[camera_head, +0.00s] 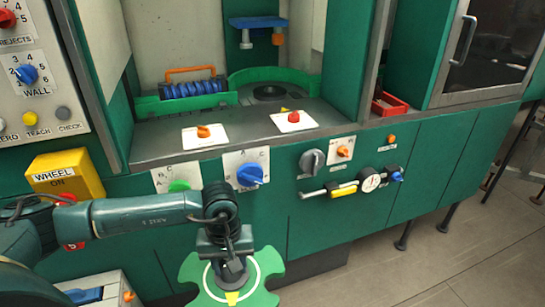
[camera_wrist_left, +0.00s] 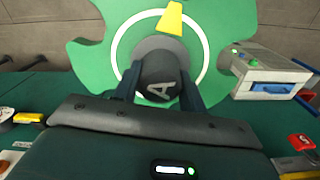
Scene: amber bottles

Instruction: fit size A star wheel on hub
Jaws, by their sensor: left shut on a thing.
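My left gripper (camera_head: 231,266) is shut on the dark central knob (camera_wrist_left: 160,78) of a green star wheel (camera_head: 264,268). The knob carries a letter A. The wheel has notched edges, a white ring and a yellow mark, and fills much of the left wrist view (camera_wrist_left: 228,45). It is held in front of the machine, below its front panel, partly cut off by the head view's lower edge. A dark round part that looks like the hub (camera_head: 269,92) sits inside the machine recess, beside a curved green guide (camera_head: 290,77). My right gripper is out of view.
The machine's deck edge (camera_head: 150,155) and front panel lie between wheel and recess. A blue screw with an orange handle (camera_head: 190,88) stands left of the hub. Red and orange buttons sit on the deck, blue and green knobs below. A yellow WHEEL box (camera_head: 70,172) is at left.

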